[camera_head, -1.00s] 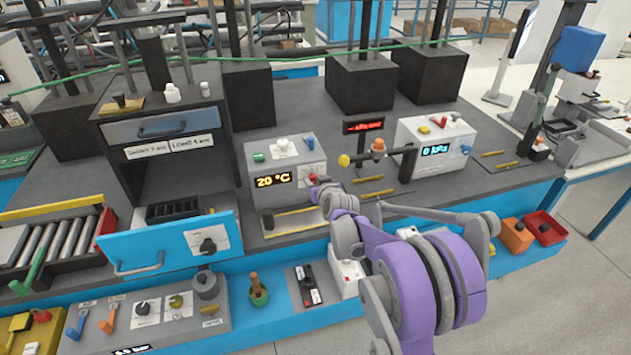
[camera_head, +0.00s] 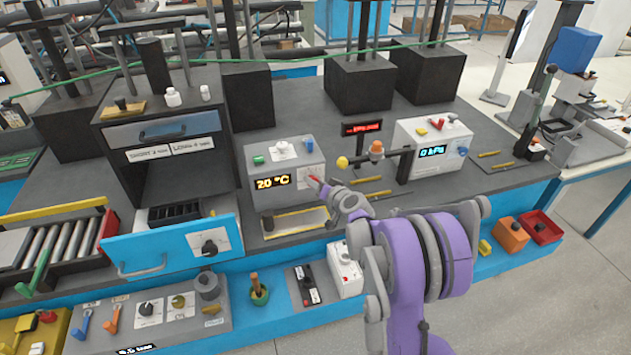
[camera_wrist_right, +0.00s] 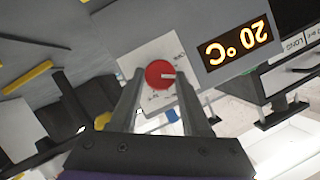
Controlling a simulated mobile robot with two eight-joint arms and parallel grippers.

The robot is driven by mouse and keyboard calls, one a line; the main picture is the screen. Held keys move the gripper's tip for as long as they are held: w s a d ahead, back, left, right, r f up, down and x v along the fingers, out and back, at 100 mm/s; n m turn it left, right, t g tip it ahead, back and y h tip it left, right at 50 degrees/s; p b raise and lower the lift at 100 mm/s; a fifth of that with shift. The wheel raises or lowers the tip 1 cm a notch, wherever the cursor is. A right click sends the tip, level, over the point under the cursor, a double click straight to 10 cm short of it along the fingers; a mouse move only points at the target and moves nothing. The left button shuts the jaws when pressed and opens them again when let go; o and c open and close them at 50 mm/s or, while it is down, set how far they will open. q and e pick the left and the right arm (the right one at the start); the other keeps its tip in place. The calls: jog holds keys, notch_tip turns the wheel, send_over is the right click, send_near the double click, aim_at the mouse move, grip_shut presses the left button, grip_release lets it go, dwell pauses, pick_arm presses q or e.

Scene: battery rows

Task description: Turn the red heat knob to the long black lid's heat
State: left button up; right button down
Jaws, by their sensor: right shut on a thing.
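The red heat knob (camera_wrist_right: 158,73) is on the front of a grey box (camera_head: 284,165) whose display (camera_head: 273,182) reads 20 °C. In the right wrist view the knob sits between the two fingers of my right gripper (camera_wrist_right: 160,88), with a pale mark pointing right on its face. My right gripper (camera_head: 318,184) is shut on the knob; the fingers partly hide the dial plate around it. My left gripper is not in view. I cannot make out a long black lid for certain.
A black cabinet (camera_head: 106,165) left of the box carries SHORT and LONG labels (camera_head: 170,150); their values are blurred. A blue drawer (camera_head: 160,250) stands out below it. A horizontal bar (camera_head: 392,157) and a white kPa box (camera_head: 418,135) stand right of my gripper.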

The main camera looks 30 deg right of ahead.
jog(key=shift+d+f+m+t+y, duration=0.1)
jog(key=shift+m+t+y, duration=0.25)
jog(key=shift+m, duration=0.45)
jog(key=shift+c, duration=2)
grip_release()
jog(key=v, duration=1.1)
jog(key=shift+b, duration=0.3)
